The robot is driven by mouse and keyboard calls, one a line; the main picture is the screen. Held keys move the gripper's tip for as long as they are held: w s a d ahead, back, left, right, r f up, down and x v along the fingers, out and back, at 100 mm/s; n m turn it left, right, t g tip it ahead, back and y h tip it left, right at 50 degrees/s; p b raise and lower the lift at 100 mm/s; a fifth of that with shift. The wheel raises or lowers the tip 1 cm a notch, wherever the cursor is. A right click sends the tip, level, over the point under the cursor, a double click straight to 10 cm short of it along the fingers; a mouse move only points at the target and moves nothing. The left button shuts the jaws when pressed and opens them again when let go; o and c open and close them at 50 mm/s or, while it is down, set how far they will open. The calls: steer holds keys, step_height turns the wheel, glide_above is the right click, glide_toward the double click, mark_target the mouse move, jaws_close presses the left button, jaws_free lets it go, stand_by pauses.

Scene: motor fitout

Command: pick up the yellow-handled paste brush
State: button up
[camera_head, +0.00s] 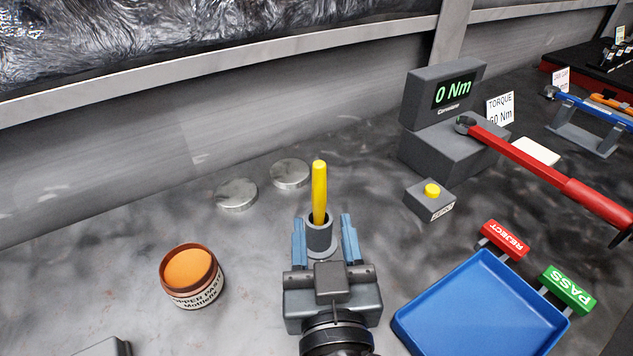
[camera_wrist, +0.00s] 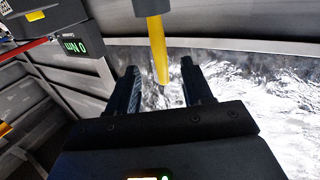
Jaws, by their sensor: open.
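The yellow-handled paste brush (camera_head: 319,190) stands upright in a small grey round holder (camera_head: 320,236), its lower end hidden inside. My gripper (camera_head: 323,218) is open, with one blue finger on each side of the holder in the head view. In the wrist view, the yellow handle (camera_wrist: 158,48) comes down from the dark holder (camera_wrist: 151,6) at the top edge. There it shows between and just beyond the tips of my open gripper (camera_wrist: 160,68). I cannot tell whether either finger touches the holder or the handle. Nothing is held.
An orange-topped paste jar (camera_head: 193,278) stands to the left. Two grey discs (camera_head: 237,194) lie behind. A blue tray (camera_head: 482,312) with REJECT and PASS signs is at the right. A yellow-button box (camera_head: 430,200) and a torque tester (camera_head: 445,145) with a red wrench (camera_head: 540,170) stand back right.

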mark_target(320, 200)
steer(key=w+p, duration=0.1)
steer(key=w, duration=0.1)
steer(key=w+p, duration=0.1)
steer(key=w, duration=0.2)
steer(key=w+a+p, duration=0.1)
steer(key=w, duration=0.1)
steer(key=shift+w+f, duration=0.1)
steer(key=shift+w, duration=0.15)
jaws_close()
stand_by(0.3)
step_height(320, 200, up, 10)
stand_by(0.5)
